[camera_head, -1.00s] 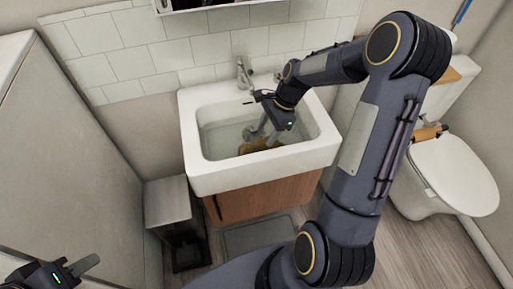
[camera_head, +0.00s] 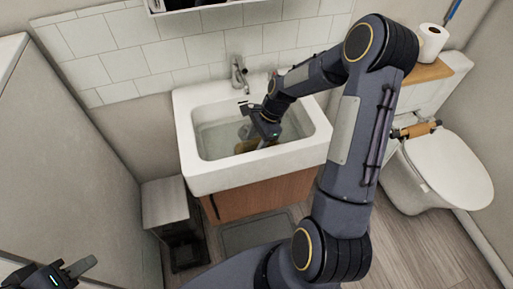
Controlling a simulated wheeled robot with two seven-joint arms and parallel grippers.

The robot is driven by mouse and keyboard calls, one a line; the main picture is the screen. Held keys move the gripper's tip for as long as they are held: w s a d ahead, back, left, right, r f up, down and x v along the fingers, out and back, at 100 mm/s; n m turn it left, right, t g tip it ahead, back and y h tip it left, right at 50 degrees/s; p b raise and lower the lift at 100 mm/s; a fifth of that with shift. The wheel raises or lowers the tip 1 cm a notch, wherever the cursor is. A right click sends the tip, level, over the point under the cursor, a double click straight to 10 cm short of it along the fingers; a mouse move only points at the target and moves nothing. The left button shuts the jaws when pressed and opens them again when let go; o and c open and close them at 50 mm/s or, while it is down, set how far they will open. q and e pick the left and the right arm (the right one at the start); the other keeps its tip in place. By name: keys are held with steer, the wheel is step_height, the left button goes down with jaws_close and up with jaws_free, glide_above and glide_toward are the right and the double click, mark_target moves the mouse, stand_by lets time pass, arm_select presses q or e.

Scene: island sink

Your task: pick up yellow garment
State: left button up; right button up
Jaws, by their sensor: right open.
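The yellow garment (camera_head: 246,147) lies in the basin of the white sink (camera_head: 205,180), mostly as a brownish-yellow patch low in the bowl. My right gripper (camera_head: 256,138) reaches down into the basin over the garment, and the arm and hand hide part of it. Its jaws are open; I cannot tell whether the fingers touch the cloth. My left gripper (camera_head: 72,272) is at the bottom left corner, far from the sink, only partly in view.
A faucet (camera_head: 238,72) stands behind the basin. A grey bin (camera_head: 167,207) stands on the floor left of the sink cabinet (camera_head: 265,196). The toilet (camera_head: 445,170) is at the right, with a paper roll (camera_head: 431,42) on its tank. A grey wall panel closes the left side.

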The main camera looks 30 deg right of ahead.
steer(key=shift+f, duration=0.1)
jaws_close()
stand_by(0.3)
